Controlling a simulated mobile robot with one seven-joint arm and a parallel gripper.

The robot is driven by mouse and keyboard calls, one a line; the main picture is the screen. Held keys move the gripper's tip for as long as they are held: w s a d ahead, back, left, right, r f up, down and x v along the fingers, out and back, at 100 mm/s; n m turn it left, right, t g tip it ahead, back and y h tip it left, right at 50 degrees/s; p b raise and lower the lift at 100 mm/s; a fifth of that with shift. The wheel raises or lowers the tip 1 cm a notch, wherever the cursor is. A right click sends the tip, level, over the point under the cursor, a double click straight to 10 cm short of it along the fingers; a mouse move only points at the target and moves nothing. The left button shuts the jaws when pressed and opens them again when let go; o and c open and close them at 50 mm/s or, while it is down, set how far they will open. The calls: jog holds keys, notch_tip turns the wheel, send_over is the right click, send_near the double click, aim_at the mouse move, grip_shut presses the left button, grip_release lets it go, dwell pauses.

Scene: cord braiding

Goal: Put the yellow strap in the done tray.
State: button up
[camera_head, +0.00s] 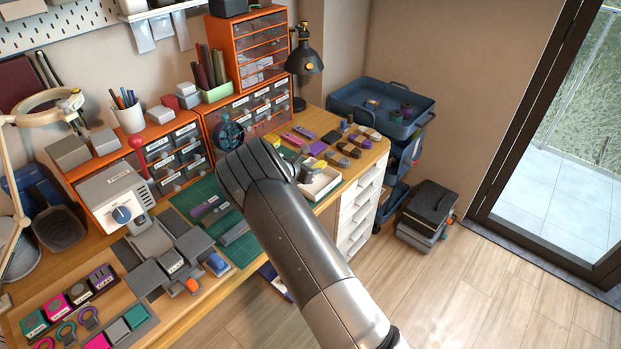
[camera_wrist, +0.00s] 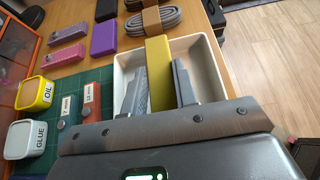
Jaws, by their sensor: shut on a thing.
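The yellow strap (camera_wrist: 159,72) is a flat yellow bar between my gripper's two grey fingers (camera_wrist: 160,88) in the wrist view. My gripper is shut on it. The strap is over the white tray (camera_wrist: 208,52), with its far end overlapping the tray's far rim in the picture. I cannot tell whether it touches the tray floor. In the head view the white tray (camera_head: 332,184) shows at the bench's right part, and my arm hides much of my gripper and the strap.
An oil jar (camera_wrist: 34,95) and a glue jar (camera_wrist: 28,138) stand to the left, near a green mat. The bench edge is close on the tray's right, with floor beyond.

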jog(key=shift+w+a+f, duration=0.1)
jog(key=shift+a+f, duration=0.1)
jog(key=shift+f, duration=1.95)
jog(key=shift+f, duration=0.1)
jog(key=o, duration=1)
jog(key=shift+o, duration=0.2)
